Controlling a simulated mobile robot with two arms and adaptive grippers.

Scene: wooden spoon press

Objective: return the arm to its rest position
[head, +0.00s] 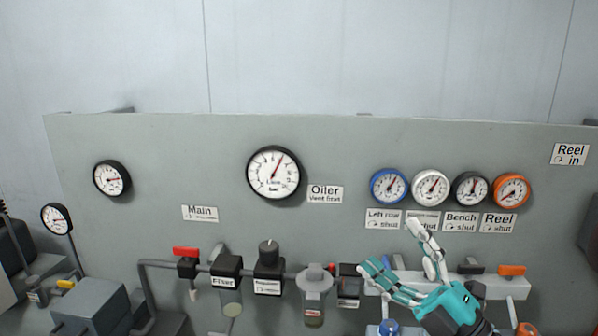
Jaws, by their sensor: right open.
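My right gripper (398,258) is teal with pale fingers. It is open and empty at the lower right, in front of the manifold under the row of gauges. One finger reaches up over the label row and partly covers the second label; the other points left. It hides part of the manifold and the valves behind it. I cannot tell whether it touches anything. My left gripper does not show.
A grey panel (200,150) carries a large gauge (273,173) and blue, white, black and orange gauges (512,190). Below are a red-handled valve (186,252), a filter (226,272), a regulator (269,262) and an oiler (314,285). The space before the upper panel is clear.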

